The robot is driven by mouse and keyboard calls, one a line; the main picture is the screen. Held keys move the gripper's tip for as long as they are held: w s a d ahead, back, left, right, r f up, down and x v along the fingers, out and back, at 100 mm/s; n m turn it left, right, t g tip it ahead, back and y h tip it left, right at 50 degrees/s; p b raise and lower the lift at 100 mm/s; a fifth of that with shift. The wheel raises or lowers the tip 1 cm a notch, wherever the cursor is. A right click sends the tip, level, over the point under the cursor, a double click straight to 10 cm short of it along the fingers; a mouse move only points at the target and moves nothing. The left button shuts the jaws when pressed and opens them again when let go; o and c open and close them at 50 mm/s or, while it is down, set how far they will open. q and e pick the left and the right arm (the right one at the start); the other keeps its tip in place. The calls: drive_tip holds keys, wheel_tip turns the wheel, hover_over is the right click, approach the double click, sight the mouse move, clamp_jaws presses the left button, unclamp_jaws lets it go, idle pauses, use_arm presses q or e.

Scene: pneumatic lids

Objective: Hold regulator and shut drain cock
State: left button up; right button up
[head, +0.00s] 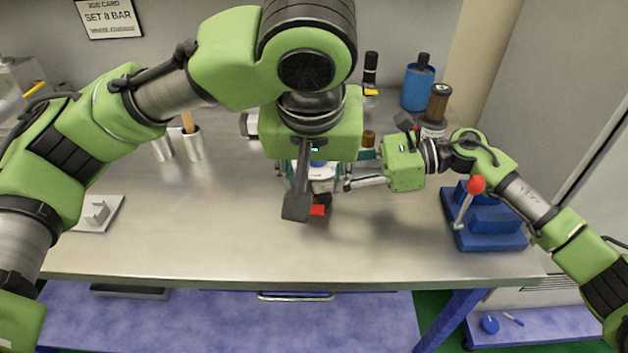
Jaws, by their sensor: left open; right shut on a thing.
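The regulator (324,173), a white body with a blue spot on top, stands on the metal bench and is mostly hidden behind my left gripper. The red drain cock (318,210) shows at its lower front. My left gripper (297,208) points down in front of the regulator and is open. Its dark finger is just left of the red cock; I cannot tell whether they touch. My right gripper (348,184) reaches in from the right and is shut on the regulator's side. The exact contact is partly hidden.
A blue fixture (488,222) with a red-knobbed lever stands at the bench's right. A blue bottle (417,88) and a brown jar (438,102) stand behind. Metal cups (193,143) and a grey plate (98,213) are at left. The front bench is clear.

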drive_tip(key=shift+f, duration=0.2)
drive_tip(key=o, duration=0.9)
drive_tip(key=shift+o, duration=1.1)
drive_tip(key=shift+r, duration=0.1)
